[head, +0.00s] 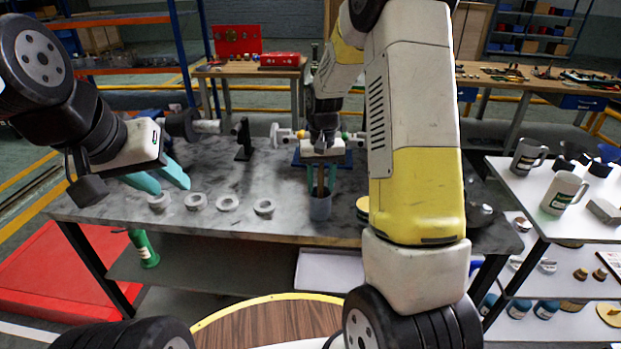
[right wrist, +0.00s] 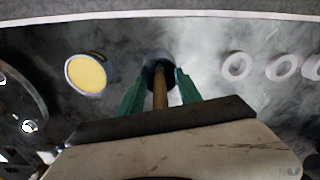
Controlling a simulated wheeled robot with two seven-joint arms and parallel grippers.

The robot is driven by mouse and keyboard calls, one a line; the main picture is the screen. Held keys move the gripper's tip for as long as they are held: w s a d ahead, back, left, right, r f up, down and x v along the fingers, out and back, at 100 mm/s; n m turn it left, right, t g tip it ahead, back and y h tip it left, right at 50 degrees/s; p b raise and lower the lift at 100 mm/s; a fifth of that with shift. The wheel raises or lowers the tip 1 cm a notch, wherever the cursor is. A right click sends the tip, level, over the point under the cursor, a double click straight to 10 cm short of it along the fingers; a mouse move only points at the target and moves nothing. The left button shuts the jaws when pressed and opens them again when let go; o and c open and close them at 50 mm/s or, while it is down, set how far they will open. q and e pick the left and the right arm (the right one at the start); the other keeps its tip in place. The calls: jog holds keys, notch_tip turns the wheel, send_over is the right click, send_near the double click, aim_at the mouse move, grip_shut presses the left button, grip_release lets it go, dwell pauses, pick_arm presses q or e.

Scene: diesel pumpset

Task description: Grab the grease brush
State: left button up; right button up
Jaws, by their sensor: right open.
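The grease brush (right wrist: 160,92) shows as a wooden handle in the right wrist view, standing in a dark round cup (right wrist: 158,66). In the head view the grey cup (head: 320,208) stands near the front edge of the grey workbench (head: 232,178), and the brush's bristles are hidden. My right gripper (head: 321,188) is open above the cup, pointing down. In the right wrist view its two green fingers (right wrist: 160,88) stand on either side of the handle, with gaps visible. My left gripper (head: 171,188) is open and empty over the bench's left part.
Several pale rings (head: 228,203) lie left of the cup. A yellow-topped round tin (right wrist: 87,73) stands on the other side, partly behind my right arm in the head view. A black stand (head: 243,140) is further back. A white shelf unit with mugs (head: 563,193) is at right.

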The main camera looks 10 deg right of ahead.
grip_shut()
dwell(0.3)
notch_tip(320, 180, up, 10)
dwell(0.5)
